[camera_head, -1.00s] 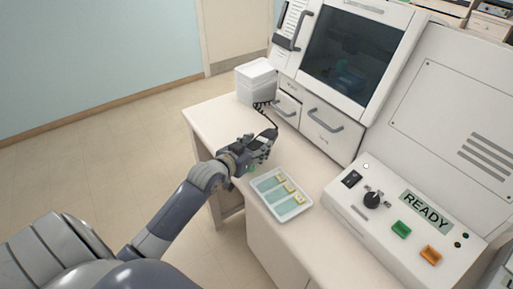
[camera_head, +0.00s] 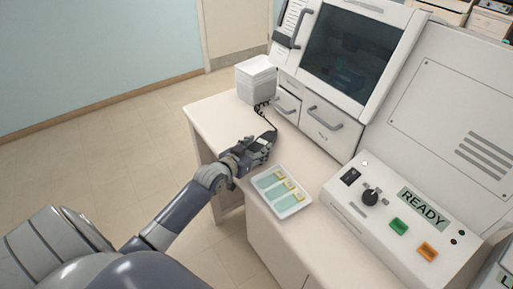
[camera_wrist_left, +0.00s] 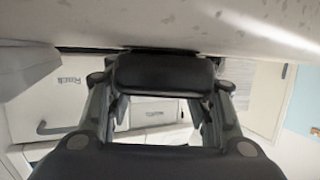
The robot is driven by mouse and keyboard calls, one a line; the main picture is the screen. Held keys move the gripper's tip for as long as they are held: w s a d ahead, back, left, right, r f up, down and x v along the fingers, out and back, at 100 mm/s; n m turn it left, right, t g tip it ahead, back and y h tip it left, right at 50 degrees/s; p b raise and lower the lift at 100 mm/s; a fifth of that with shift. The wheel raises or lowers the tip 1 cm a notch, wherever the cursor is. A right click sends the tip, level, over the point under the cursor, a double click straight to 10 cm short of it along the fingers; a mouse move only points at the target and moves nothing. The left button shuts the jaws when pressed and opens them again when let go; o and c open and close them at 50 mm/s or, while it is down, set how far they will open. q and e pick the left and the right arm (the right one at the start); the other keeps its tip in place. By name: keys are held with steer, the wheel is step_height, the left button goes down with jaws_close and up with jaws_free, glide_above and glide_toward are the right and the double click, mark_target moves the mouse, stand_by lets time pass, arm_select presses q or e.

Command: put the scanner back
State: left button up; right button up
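The scanner (camera_head: 269,136) is a dark handheld unit on a coiled black cord. It is at my left gripper (camera_head: 259,147), low over the white counter or touching it; the head view does not tell which. In the left wrist view, the dark scanner body (camera_wrist_left: 165,73) lies across between the two fingers of my left gripper, which are closed on its sides, close to the pale counter surface. The gripper hides part of the scanner in the head view. My right gripper is not in view.
A white tray (camera_head: 294,211) with several slides lies just right of my gripper. A white box stack (camera_head: 256,84) stands behind, near the cord. A control panel (camera_head: 345,202) reading READY and a white machine (camera_head: 330,145) bound the right side.

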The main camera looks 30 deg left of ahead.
arm_select(q)
steer(key=shift+o, duration=1)
steer(key=shift+r, duration=0.1)
steer(key=b+v, duration=0.1)
steer(key=v, duration=1.1)
steer(key=shift+r, duration=0.1)
